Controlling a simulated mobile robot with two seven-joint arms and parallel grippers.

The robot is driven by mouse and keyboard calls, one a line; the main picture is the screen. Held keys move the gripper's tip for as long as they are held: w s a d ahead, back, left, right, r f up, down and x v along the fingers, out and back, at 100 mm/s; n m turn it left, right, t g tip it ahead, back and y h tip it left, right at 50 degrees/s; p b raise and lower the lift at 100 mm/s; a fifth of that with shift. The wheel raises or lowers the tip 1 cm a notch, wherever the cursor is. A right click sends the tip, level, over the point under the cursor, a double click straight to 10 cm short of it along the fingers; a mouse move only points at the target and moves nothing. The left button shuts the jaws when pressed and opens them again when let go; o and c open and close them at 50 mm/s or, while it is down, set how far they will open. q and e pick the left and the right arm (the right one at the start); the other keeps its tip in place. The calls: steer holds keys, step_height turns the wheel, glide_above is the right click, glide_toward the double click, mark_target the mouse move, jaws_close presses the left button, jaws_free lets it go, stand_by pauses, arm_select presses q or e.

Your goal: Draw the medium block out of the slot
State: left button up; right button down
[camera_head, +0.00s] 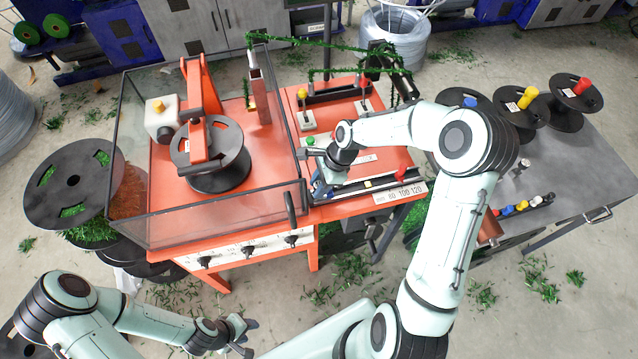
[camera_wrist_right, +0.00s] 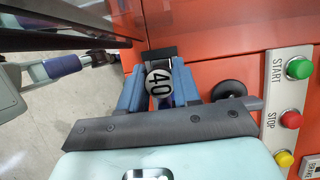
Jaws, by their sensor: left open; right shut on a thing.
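In the head view, my right gripper (camera_head: 322,186) is low over the left end of a dark slotted rail (camera_head: 352,191) on the orange table. The fingers hide most of the block, and I cannot tell whether it is still in the slot. My left gripper (camera_head: 243,338) is open and empty, in front of the table.
A glass-walled enclosure (camera_head: 212,222) with a black spool (camera_head: 222,160) stands left of the rail. Green, red and yellow buttons (camera_wrist_right: 299,68) are right of my right gripper. A grey table (camera_head: 585,160) with knobbed spools is at the right. My right arm covers part of the rail's surroundings.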

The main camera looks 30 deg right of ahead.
steer(key=shift+r, duration=0.15)
steer(key=shift+r+p, duration=0.5)
steer(key=shift+r, duration=0.65)
arm_select(q)
steer(key=shift+w+r+p, duration=0.35)
steer(key=shift+w+r, duration=0.8)
steer(key=shift+w, duration=0.25)
arm_select(e)
steer(key=shift+r, duration=1.25)
steer(key=shift+r, duration=0.1)
